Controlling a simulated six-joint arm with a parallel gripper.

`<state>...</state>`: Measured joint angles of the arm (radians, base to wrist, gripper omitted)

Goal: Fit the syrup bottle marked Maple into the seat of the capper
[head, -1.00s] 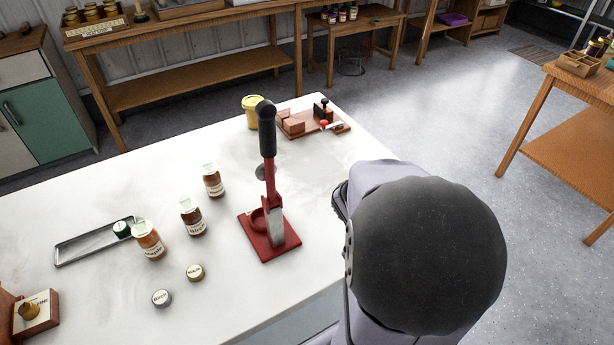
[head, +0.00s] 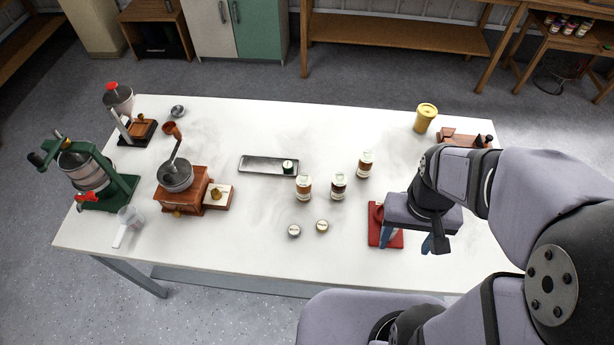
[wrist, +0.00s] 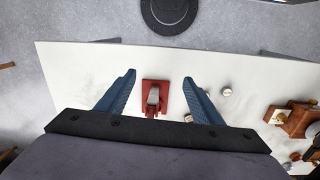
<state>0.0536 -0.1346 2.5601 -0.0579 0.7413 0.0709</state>
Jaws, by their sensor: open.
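Three brown syrup bottles with pale tops stand upright on the white table in the head view: the left one (head: 303,188), the middle one (head: 338,187) and the right one (head: 365,164). Their labels are too small to read, so I cannot tell which is Maple. The red capper (head: 378,212) stands to their right, its seat and lever largely hidden by my arm. In the wrist view the capper (wrist: 164,88) shows between the fingers, farther below. My gripper (wrist: 158,78) is open and empty above it; it also shows in the head view (head: 410,240).
Two loose caps (head: 294,230) (head: 322,226) lie in front of the bottles. A metal tray (head: 255,164) with a green-topped item is behind. A wooden grinder (head: 185,185) and green press (head: 118,190) stand left. A yellow tub (head: 425,117) is back right.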

